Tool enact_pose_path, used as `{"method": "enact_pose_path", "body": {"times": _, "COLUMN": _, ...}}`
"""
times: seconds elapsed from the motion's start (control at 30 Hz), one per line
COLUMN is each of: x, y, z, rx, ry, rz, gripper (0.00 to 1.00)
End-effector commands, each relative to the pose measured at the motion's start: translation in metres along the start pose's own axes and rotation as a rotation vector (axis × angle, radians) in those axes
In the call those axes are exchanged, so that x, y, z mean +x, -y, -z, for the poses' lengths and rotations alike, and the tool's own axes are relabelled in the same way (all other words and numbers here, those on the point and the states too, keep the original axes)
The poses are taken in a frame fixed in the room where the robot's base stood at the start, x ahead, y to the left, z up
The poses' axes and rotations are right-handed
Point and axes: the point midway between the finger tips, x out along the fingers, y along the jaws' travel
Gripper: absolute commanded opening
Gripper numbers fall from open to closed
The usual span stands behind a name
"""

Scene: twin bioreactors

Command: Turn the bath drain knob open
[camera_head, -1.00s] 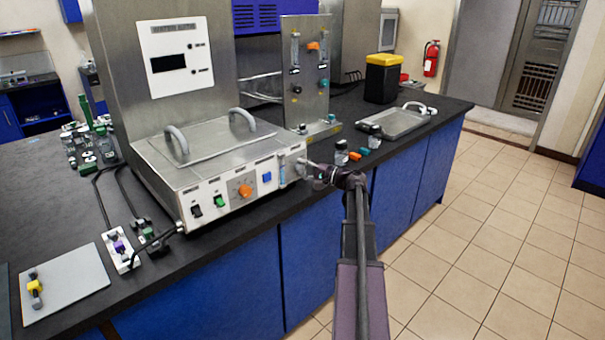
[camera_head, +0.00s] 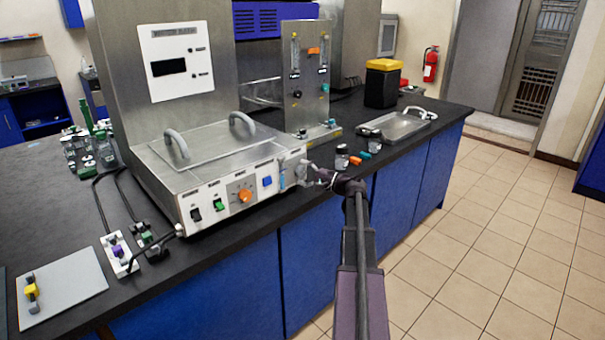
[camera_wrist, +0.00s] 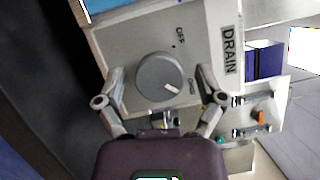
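The bath drain knob (camera_wrist: 158,78) is a round grey dial on the side panel of the water bath, beside the word DRAIN. Its white pointer line points to the lower right in the wrist view, toward the lower small label; OFF is printed at its upper right. My gripper (camera_wrist: 162,82) is open, with one finger on each side of the knob; I cannot tell whether either touches it. In the head view my gripper (camera_head: 308,173) is at the right end of the steel water bath (camera_head: 215,163), and the knob is hidden there.
Small bottles and coloured fittings (camera_head: 350,157) stand on the black bench just behind my gripper. A steel tray (camera_head: 402,126) and a yellow-topped black bin (camera_head: 382,84) are farther back. The tiled floor (camera_head: 480,230) at the right is clear.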

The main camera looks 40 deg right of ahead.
Motion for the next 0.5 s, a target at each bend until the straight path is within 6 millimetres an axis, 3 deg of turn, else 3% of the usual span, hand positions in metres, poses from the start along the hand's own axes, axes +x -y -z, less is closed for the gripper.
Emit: {"method": "enact_pose_path", "body": {"times": 0.5, "x": -0.0004, "y": 0.0012, "z": -0.0002, "rx": -0.034, "ry": 0.000, "rz": -0.014, "gripper": 0.90}}
